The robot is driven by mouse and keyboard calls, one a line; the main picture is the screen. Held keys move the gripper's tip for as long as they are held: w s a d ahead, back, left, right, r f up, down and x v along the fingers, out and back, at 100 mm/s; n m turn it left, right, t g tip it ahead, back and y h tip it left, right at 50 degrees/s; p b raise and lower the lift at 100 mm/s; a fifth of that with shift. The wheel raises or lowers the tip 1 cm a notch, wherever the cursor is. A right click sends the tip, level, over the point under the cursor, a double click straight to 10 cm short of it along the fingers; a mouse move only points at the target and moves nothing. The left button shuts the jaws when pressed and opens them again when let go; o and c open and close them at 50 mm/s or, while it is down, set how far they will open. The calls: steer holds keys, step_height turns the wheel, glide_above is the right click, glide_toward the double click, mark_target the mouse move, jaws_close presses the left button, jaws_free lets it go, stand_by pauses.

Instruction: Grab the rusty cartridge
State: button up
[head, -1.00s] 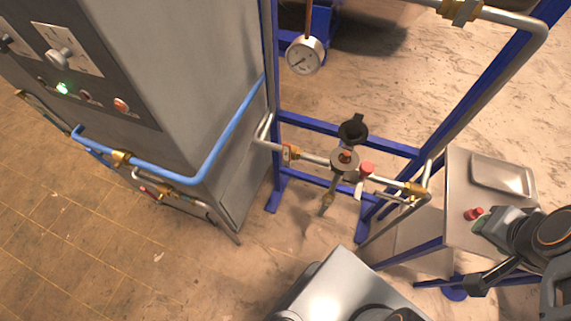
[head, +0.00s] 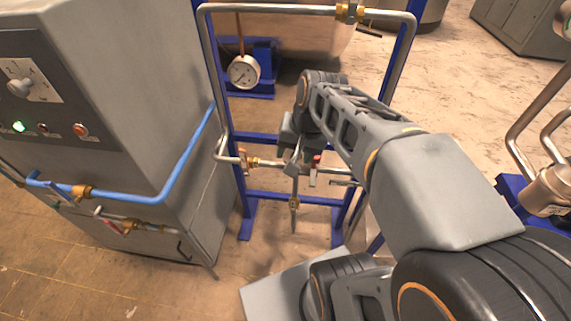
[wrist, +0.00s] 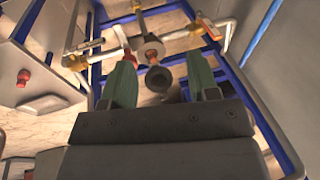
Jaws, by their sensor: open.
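The rusty cartridge (wrist: 151,39) shows as a small orange-brown top in the round metal housing (wrist: 152,51) on the pipe line, in the wrist view. The housing's dark round lid (wrist: 158,79) stands open beside it, between my fingers in the picture. My gripper (wrist: 160,60) has two green fingers, apart and empty, pointing towards the housing. The cartridge appears just beyond the fingertips; I cannot tell the exact distance. In the head view my gripper (head: 294,150) is over the middle of the pipe line and hides the cartridge and most of the housing.
A red valve handle (head: 316,161) sits close beside the housing. The blue frame (head: 262,138) and pipes surround it, with a gauge (head: 244,72) above. A grey cabinet (head: 135,85) stands left. A table with a red item (wrist: 23,77) and tray (wrist: 47,104) shows in the wrist view.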

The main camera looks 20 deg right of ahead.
steer(key=w+d+f+m+y+b, duration=0.5)
steer(key=w+d+f+m, duration=0.25)
steer(key=d, duration=0.25)
steer(key=w+d+f+m+y+b, duration=0.4)
steer(key=w+d+f+m+y, duration=0.25)
steer(key=d, duration=0.45)
steer(key=shift+w+a+f+m+t+h, duration=0.25)
steer(key=shift+w+a+f, duration=0.35)
steer(key=shift+a+f, duration=0.9)
steer(key=shift+w+a+f+m+t+h, duration=0.1)
steer(key=shift+w+a+f+m+h, duration=0.35)
steer(key=shift+a, duration=1.75)
steer(key=shift+w+a+f+m+t+h, duration=0.15)
steer(key=shift+w+a+f+m, duration=0.45)
steer(key=shift+a+f, duration=1.05)
steer(key=shift+w+a+r, duration=0.15)
steer(key=shift+w+r, duration=0.05)
steer(key=shift+r, duration=0.05)
jaws_close()
